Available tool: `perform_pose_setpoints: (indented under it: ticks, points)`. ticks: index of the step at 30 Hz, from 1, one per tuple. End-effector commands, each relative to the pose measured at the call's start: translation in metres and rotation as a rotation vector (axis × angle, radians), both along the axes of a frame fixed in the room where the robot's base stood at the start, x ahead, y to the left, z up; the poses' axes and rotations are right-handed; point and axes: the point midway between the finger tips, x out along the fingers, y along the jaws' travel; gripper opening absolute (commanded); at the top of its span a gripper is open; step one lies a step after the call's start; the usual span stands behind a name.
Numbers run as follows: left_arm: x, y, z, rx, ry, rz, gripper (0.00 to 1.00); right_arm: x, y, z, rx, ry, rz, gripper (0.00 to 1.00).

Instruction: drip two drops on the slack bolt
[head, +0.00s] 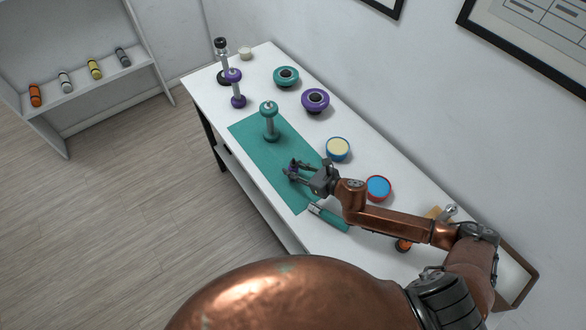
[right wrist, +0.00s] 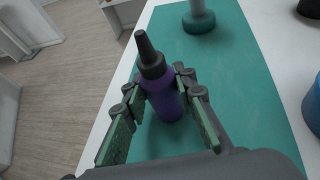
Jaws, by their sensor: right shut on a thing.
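My right gripper (head: 290,172) is shut on a purple bottle (right wrist: 166,100) with a dark cone-shaped nozzle (right wrist: 148,52). In the right wrist view the bottle is between the fingers, nozzle tilted a little to the left, over the teal mat (head: 258,140). I cannot tell whether its base touches the mat. A teal dumbbell-shaped piece with a grey shaft (head: 269,123) stands upright on the mat, beyond the gripper; its base shows in the right wrist view (right wrist: 199,22). I make out no bolt that is plainly slack. My left gripper is not in view.
A purple dumbbell-shaped piece (head: 237,88) and a black stand (head: 222,62) are at the far end. Teal (head: 286,75) and purple (head: 315,99) discs and blue (head: 338,149) and red (head: 378,187) tins line the wall side. A teal-handled tool (head: 328,217) lies near the mat's near end.

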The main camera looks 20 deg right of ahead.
Motion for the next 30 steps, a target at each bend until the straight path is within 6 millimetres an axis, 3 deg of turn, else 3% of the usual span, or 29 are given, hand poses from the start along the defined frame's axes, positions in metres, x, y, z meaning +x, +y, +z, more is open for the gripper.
perform_pose_setpoints:
  ticks: [13,14,15,21,30]
  points:
    - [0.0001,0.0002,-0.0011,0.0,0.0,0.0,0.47,0.0005,0.0,-0.0046,0.001,-0.002,0.0,0.0]
    - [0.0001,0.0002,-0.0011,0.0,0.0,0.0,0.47,0.0004,-0.0002,-0.0051,0.0,-0.001,-0.001,0.26]
    - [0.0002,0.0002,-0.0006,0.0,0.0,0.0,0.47,0.0003,-0.0002,-0.0044,0.001,-0.002,-0.001,0.28]
    - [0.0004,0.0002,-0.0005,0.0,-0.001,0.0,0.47,0.0003,-0.0001,-0.004,0.0,-0.002,0.0,0.42]
    - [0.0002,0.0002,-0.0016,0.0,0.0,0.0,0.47,0.0002,0.0001,-0.0041,0.0,-0.002,0.0,0.43]
